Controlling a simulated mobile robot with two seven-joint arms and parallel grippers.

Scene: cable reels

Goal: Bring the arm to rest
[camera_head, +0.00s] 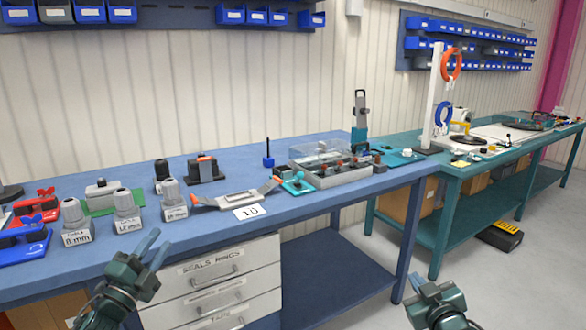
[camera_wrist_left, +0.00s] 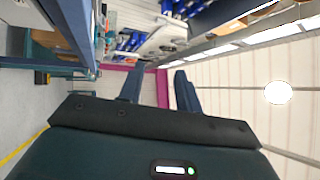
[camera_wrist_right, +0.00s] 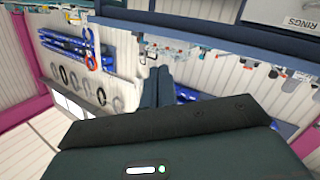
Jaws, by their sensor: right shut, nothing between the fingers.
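My left gripper (camera_head: 150,249) is in front of the blue workbench (camera_head: 232,161), near its front edge by the drawers. Its two fingers stand apart with nothing between them, as the left wrist view (camera_wrist_left: 158,88) also shows. My right gripper (camera_head: 413,283) is low in front of the gap right of the blue bench, apart from everything. In the right wrist view (camera_wrist_right: 158,80) its fingers are together with nothing held.
Grey cable fittings (camera_head: 126,212), red and blue clamps and a clear-lidded box (camera_head: 325,152) stand on the blue bench. A teal bench (camera_head: 460,170) carries a post with orange and blue rings (camera_head: 444,113). A drawer unit (camera_head: 220,285) is below.

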